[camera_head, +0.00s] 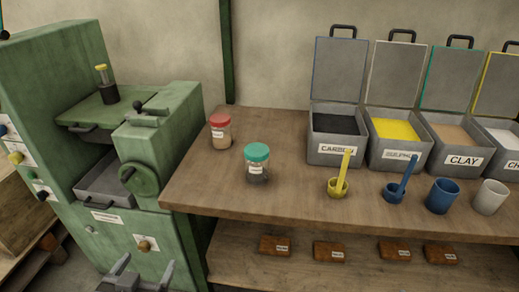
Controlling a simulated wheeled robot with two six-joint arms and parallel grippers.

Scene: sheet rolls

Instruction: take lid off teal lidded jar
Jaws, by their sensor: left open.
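The teal lidded jar (257,170) stands upright near the left end of the wooden bench. It is clear, with dark contents and a white label. Its teal lid (256,152) is seated on top. My left gripper (146,268) shows at the bottom left, open and empty, in front of the green machine. It is well apart from the jar, lower and to the left. My right gripper is not in view.
A red-lidded jar (220,135) stands behind and left of the teal one. Open bins (338,150) line the back. The green machine (130,150) borders the bench's left end.

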